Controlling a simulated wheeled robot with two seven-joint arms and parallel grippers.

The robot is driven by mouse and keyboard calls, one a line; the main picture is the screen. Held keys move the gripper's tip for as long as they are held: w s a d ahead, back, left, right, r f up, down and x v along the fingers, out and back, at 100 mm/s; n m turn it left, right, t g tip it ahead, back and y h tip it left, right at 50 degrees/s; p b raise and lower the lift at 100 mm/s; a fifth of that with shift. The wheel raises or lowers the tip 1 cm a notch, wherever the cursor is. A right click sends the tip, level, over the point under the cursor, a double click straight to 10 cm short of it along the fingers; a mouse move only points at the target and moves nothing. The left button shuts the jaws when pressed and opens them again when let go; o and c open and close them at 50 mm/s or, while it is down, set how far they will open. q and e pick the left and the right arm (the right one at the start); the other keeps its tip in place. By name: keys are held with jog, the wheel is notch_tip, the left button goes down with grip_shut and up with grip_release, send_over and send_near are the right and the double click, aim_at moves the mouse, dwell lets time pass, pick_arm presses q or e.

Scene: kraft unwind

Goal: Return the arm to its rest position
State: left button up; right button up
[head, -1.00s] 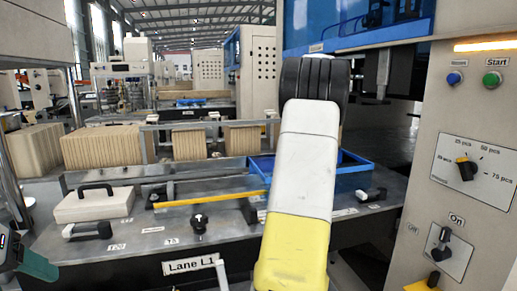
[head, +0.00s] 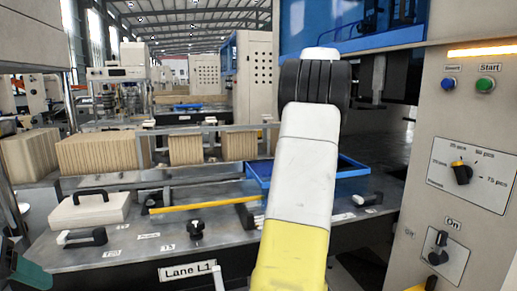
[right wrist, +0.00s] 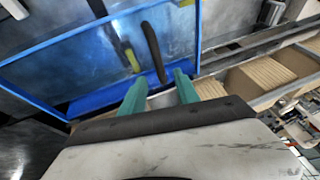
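My right arm (head: 302,185), white and yellow, rises through the middle of the head view, and its gripper is hidden there. In the right wrist view the right gripper (right wrist: 160,92) has two teal fingers, apart with nothing held between them. They point over the blue tray (right wrist: 50,42), near its wall. The blue tray (head: 352,183) also shows behind my arm in the head view. My left gripper (head: 28,272) shows only as a teal piece at the lower left edge, so its opening is unclear.
A control panel (head: 470,130) with knobs and buttons stands close on the right. The grey Lane L1 table (head: 140,255) carries a white block with a black handle (head: 90,208), a yellow bar (head: 205,204) and black knobs. Rows of brown cartons (head: 100,152) stand behind.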

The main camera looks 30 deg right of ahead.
jog(key=shift+v, duration=0.9)
jog(key=s+a+n, duration=0.1)
jog(key=s+a, duration=0.1)
jog(key=a, duration=0.9)
jog(key=s+a, duration=0.2)
jog(key=a, duration=0.9)
jog(key=s+a+f+n, duration=0.1)
jog(key=s+a+f, duration=0.4)
jog(key=s+a, duration=0.3)
jog(key=s+a+f+n+t+y, duration=0.1)
jog(key=s+a+f+n, duration=0.1)
jog(key=s+a+f, duration=0.4)
jog(key=s+a, duration=0.2)
jog(key=a, duration=0.2)
jog(key=shift+s+a+f, duration=0.15)
jog(key=shift+a+f, duration=0.1)
jog(key=shift+a, duration=0.05)
